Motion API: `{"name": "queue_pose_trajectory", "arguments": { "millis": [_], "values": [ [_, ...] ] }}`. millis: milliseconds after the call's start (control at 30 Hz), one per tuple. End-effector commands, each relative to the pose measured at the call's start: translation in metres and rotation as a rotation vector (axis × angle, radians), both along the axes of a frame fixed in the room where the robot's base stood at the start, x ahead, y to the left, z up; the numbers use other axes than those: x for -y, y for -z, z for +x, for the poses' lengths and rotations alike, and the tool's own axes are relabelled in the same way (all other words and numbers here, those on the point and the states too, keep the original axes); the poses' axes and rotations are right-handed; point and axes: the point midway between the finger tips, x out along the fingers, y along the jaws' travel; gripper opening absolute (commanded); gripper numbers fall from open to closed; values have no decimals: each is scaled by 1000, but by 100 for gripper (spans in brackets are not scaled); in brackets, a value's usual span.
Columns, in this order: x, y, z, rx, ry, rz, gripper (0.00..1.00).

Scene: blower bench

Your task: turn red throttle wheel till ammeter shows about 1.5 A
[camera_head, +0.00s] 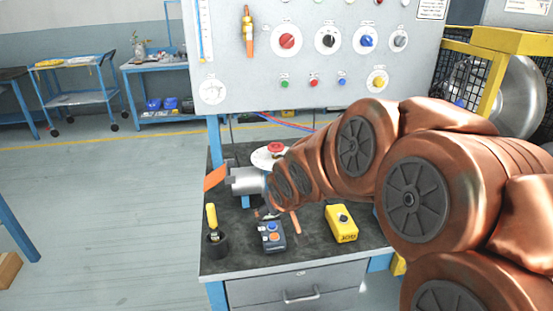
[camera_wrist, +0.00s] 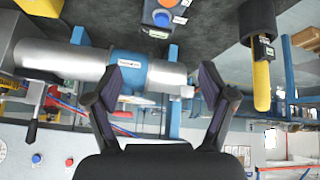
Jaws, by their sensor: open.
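A red round wheel or knob (camera_head: 275,147) sits on a pale round base on the bench, behind the silver pipe (camera_head: 247,181) and partly covered by my arm. I cannot tell for sure that it is the throttle wheel; a red knob (camera_head: 287,41) is also on the panel.
On the bench (camera_head: 222,262) are a blue-grey control box (camera_head: 270,238), a yellow box (camera_head: 341,223) and a yellow-handled tool in a black cup (camera_head: 216,245). The panel (camera_head: 245,75) rises behind. A yellow frame (camera_head: 500,40) stands right.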

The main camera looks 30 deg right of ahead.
Motion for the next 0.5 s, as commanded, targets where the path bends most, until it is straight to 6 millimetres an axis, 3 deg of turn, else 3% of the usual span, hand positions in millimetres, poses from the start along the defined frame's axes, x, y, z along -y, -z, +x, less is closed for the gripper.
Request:
{"name": "queue_pose_trajectory", "arguments": {
  "millis": [33, 200, 333, 500],
  "values": [
    [15, 11, 17, 62, 3, -6, 82],
    [54, 6, 72, 301, -21, -18, 82],
    [79, -1, 101, 480, -48, -16, 82],
    [105, -15, 121, 686, -90, -8, 82]
  ]
}}
